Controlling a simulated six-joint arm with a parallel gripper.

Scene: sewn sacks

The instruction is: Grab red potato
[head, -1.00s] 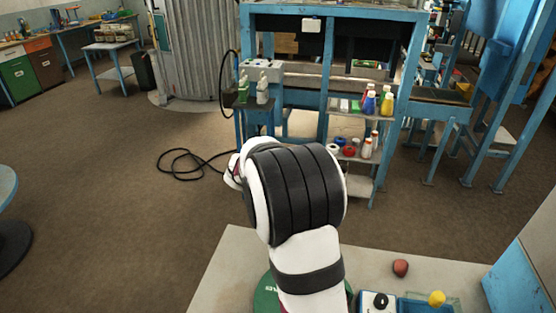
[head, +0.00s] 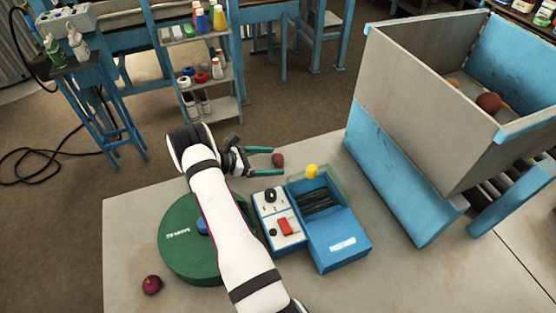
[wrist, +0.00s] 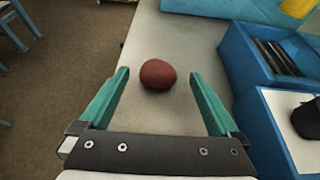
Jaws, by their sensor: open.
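The red potato (head: 278,160) is a small reddish-brown lump on the grey table near its far edge. In the wrist view the red potato (wrist: 158,74) lies between the tips of two green fingers. My gripper (head: 283,161) is open, with one finger on each side of the potato. The wrist view shows my gripper (wrist: 160,73) with clear gaps between the potato and both fingers, so neither seems to touch it.
A blue machine (head: 340,243) with a control panel and a yellow knob stands right of the gripper. A large bin (head: 420,105) holding a few round items stands further right. A green disc (head: 180,250) and a dark red onion-like item (head: 151,285) are at left.

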